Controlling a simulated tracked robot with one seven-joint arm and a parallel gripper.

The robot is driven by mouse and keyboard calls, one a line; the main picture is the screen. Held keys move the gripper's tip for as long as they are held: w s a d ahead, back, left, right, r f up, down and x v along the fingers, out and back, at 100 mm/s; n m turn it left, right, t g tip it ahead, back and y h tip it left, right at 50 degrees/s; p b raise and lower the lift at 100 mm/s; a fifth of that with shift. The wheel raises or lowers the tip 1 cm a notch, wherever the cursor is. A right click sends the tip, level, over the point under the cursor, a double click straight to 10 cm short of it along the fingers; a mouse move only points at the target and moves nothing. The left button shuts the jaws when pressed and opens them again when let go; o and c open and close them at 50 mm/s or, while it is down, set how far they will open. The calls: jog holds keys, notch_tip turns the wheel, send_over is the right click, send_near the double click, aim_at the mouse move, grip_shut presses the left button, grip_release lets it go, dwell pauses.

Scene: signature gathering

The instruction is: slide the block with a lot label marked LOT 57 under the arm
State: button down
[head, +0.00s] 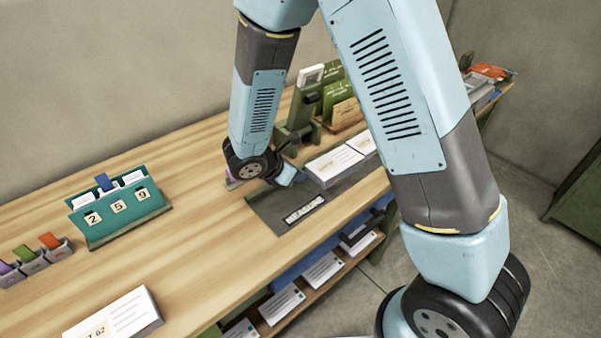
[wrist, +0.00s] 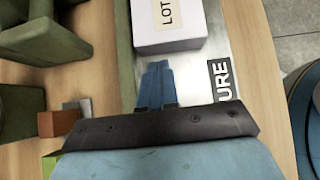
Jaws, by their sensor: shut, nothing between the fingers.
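A white block with a label reading "LOT" (wrist: 168,22) is at the top of the wrist view; its number is cut off. It seems to be one of the white blocks (head: 335,167) on the dark plate (head: 285,212) in the head view. A green device with an upright arm (head: 302,107) stands behind the plate. My gripper (wrist: 157,68) is shut and empty, its blue fingertips pointing at the block's near side with a small gap. In the head view my gripper (head: 289,176) is low over the plate, just left of the blocks. Another block (head: 115,315), labelled with 62, lies at front left.
A teal holder (head: 118,208) showing 2, 5, 9 and several small grey bins (head: 35,258) stand on the left. Green card holders (head: 340,90) stand at the back. Bare wood lies between the holder and the plate. A lower shelf (head: 320,275) holds papers.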

jog(key=shift+s+a, duration=0.6)
jog(key=shift+a, duration=0.2)
jog(key=v, duration=1)
jog(key=d+r+m+g+y, duration=0.2)
jog(key=d+r+m+g, duration=0.1)
jog(key=d+r+m, duration=1.2)
jog(key=s+d+r+m+t+y, duration=0.1)
jog(key=s+d+r+m+y, duration=0.1)
jog(key=s+d+r+m, duration=0.3)
jog(key=s+d+r+m+t+y, duration=0.2)
jog(key=s+d+r+m+y, duration=0.1)
jog(key=s+d+r+m, duration=0.2)
jog(key=s+d, duration=0.2)
jog(key=d, duration=0.2)
jog(key=shift+d+m, duration=0.2)
jog(key=shift+m, duration=0.2)
